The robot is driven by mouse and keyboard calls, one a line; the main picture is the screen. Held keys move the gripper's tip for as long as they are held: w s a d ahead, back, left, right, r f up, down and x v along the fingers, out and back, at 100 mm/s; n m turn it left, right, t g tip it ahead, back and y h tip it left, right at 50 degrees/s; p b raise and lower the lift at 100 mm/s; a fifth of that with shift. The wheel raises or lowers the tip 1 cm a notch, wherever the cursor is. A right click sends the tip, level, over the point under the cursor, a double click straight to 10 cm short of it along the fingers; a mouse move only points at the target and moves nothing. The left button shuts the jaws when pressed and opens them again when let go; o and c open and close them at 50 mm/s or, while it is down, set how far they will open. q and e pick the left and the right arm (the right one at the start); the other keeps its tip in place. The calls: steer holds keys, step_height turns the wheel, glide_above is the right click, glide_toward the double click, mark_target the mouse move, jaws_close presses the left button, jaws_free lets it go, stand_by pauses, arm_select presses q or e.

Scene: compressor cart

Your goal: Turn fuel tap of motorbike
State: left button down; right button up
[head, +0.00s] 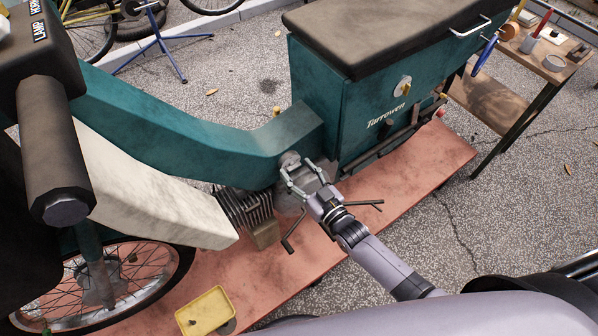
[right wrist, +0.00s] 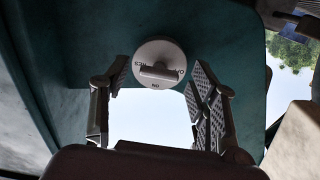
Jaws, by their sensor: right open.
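The motorbike (head: 190,130) is teal, with a cream leg shield. Its fuel tap (right wrist: 158,62) shows in the right wrist view as a round, pale dial on the teal body. A raised bar handle lies roughly level across it, and dark lettering runs around the rim. In the head view the tap (head: 289,159) is small and partly hidden by my fingers. My right gripper (head: 298,172) is open at the tap. In the right wrist view its fingers (right wrist: 160,82) stand left and right of the dial, with gaps on both sides. My left gripper is out of view.
The bike stands on a reddish platform (head: 420,170) with a yellow tray (head: 206,311) at the front. A finned engine (head: 246,210) and a dark lever (head: 293,230) sit close to my right gripper. A workbench (head: 500,100) with tools stands at right.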

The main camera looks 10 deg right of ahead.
steer(key=v, duration=1.2)
